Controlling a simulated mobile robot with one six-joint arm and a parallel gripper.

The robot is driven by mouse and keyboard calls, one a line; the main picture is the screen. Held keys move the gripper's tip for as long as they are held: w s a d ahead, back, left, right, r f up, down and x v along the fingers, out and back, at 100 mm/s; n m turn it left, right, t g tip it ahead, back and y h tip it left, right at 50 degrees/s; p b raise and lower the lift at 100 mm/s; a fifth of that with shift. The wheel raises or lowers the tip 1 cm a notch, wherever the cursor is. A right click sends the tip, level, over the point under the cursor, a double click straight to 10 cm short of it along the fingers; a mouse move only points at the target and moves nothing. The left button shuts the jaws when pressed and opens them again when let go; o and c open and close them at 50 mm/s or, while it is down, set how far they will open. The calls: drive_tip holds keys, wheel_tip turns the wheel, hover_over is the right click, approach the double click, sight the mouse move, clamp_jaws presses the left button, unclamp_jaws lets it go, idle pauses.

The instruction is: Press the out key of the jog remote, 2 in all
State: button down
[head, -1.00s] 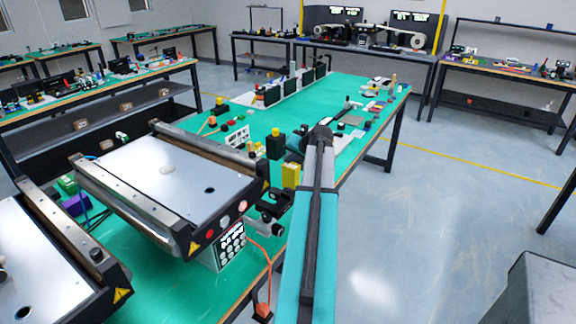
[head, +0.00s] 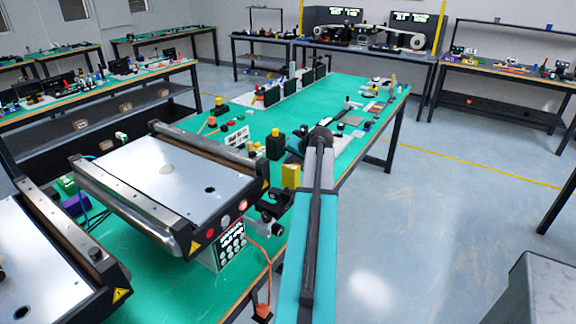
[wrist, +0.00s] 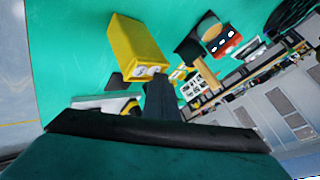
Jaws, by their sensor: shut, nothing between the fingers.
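My gripper (wrist: 159,92) is shut and empty; its dark fingers show at the lower middle of the wrist view. A red-orange unit with pale keys (wrist: 223,41) shows farther right. I cannot tell for certain which of these is the jog remote, and no key label is readable. The gripper is hidden behind my arm in the head view.
A black box with a round tan top (wrist: 204,33) and a white button panel (wrist: 192,88) lie beyond the fingers. Several small items sit along the green table (head: 345,90).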

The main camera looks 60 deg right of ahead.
sight(290, 166)
drive_tip(key=shift+r, duration=0.1)
drive_tip(key=shift+r+p, duration=0.45)
drive_tip(key=shift+r, duration=0.2)
drive_tip(key=shift+r, duration=0.15)
drive_tip(key=shift+r+p, duration=1.3)
drive_tip(key=shift+r, duration=1.1)
drive_tip(key=shift+d, duration=0.1)
idle(1.2)
wheel_tip(290, 166, up, 4)
drive_tip(key=p, duration=0.9)
drive_tip(key=shift+f, duration=0.1)
